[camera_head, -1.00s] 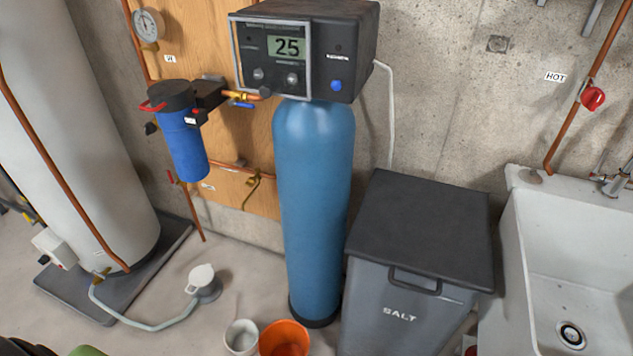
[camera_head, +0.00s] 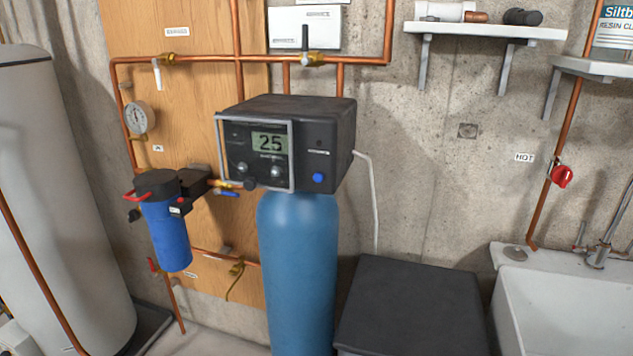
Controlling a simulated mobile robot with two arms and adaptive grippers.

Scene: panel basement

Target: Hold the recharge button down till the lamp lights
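The water softener's black control head (camera_head: 290,145) sits on top of a tall blue tank (camera_head: 297,265). A round blue button (camera_head: 318,177) is on the right part of its front, below a small label too small to read surely. A display (camera_head: 270,143) in a grey frame reads 25, with small knobs below it. I cannot make out a lit lamp; a small dark spot above the label may be one. Neither gripper is in view, and nothing touches the button.
A dark-lidded bin (camera_head: 410,305) stands right of the tank, and a white sink (camera_head: 560,305) is further right. A blue filter (camera_head: 166,235) hangs left, near a large pale tank (camera_head: 62,200). Wall shelves (camera_head: 485,32) are at the upper right. The space before the control head looks clear.

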